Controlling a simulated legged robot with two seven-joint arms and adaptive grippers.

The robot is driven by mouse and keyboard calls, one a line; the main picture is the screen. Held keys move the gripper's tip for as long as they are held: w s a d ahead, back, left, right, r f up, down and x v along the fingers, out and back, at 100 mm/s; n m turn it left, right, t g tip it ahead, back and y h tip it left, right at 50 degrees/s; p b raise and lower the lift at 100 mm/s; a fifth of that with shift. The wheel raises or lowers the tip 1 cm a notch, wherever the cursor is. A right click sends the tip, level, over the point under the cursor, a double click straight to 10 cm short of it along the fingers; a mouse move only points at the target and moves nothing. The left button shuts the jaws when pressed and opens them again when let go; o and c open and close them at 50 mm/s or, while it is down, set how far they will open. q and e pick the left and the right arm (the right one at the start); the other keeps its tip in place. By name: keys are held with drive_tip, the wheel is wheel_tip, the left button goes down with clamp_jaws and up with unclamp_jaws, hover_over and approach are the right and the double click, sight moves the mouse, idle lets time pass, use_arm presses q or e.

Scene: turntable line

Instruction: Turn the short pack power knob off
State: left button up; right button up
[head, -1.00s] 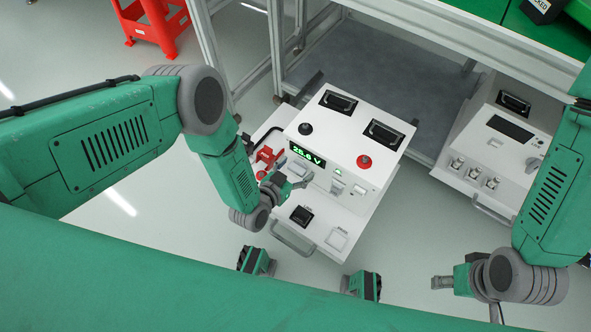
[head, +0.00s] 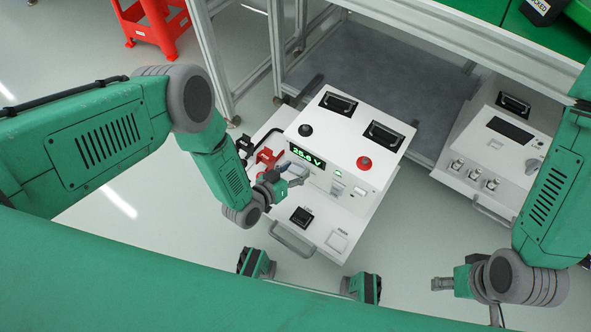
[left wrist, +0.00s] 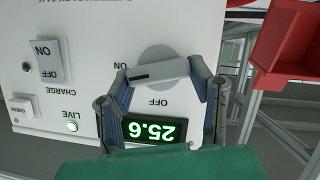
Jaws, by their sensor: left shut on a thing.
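The short pack (head: 335,140) is a white box unit with a lit green display (head: 308,156) reading 25.6 V. In the left wrist view, upside down, its power knob (left wrist: 158,54) is a grey disc with a raised bar. The bar's black mark points left, close to the ON label; the OFF label is below the knob. My left gripper (left wrist: 163,73) is shut on the bar, one finger at each end. In the head view the left gripper (head: 288,179) hides the knob. My right gripper (head: 441,284) hangs apart at the lower right, its jaw gap unclear.
The left wrist view also shows a CHARGE switch (left wrist: 47,62) and a green LIVE lamp (left wrist: 72,127). The box has black handles, a black post and a red post (head: 364,162). A second white unit (head: 490,150) stands right. A metal frame (head: 470,50) rises behind.

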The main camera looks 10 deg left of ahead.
use_arm(q)
drive_tip(key=n+h, duration=0.2)
drive_tip(key=n, duration=0.1)
drive_tip(key=n+h, duration=0.1)
drive_tip(key=n, duration=0.1)
drive_tip(key=shift+a+f, duration=0.3)
drive_tip(key=shift+a, duration=0.1)
drive_tip(key=n+h, duration=0.2)
drive_tip(key=n, duration=0.1)
drive_tip(key=shift+f, duration=0.2)
drive_tip(key=shift+a+f+n+t+h, duration=0.15)
drive_tip(key=shift+n+h, duration=0.15)
drive_tip(key=shift+n, duration=0.5)
drive_tip(key=shift+n+t+h, duration=0.15)
drive_tip(key=shift+n+h, duration=0.15)
drive_tip(key=shift+n, duration=0.5)
drive_tip(key=o, duration=1.2)
drive_tip(key=shift+n, duration=0.3)
drive_tip(key=shift+c, duration=0.2)
drive_tip(key=shift+w, duration=0.1)
drive_tip(key=v, duration=1.2)
drive_tip(key=shift+f, duration=0.15)
